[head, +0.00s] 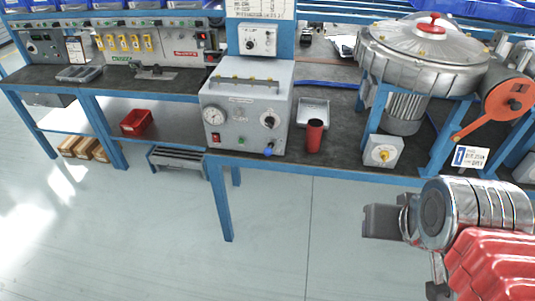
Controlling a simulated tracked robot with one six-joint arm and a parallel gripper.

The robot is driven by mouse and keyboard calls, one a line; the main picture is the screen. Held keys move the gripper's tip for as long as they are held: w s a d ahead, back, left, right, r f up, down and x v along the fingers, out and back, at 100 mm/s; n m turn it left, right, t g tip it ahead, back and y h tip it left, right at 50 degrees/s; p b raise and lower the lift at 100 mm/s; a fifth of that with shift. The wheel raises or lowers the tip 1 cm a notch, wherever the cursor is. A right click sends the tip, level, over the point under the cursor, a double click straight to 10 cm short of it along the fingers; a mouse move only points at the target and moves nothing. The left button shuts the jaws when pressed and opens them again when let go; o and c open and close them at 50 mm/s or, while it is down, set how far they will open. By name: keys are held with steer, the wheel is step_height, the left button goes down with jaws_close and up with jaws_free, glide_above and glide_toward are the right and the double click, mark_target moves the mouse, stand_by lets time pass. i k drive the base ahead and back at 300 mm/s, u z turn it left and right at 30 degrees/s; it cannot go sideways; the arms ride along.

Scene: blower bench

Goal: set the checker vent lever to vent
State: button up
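The checker is a grey box (246,110) on the bench, left of the middle of the head view. Its front has a round pressure gauge at the left, a dark knob at the right, and red and green buttons low down. A small blue-tipped lever (268,149), which I take for the vent lever, is at the lower right of this front. Its exact angle is too small to read. My gripper (384,222) is at the lower right, in front of the bench and well apart from the checker.
A red cup (314,136) stands on the bench just right of the checker, with a white tray (313,112) behind it. The floor before the bench is clear.

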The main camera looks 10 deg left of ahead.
mark_target(268, 152)
steer(key=u, duration=1.35)
steer(key=i, duration=0.4)
steer(key=u, duration=0.4)
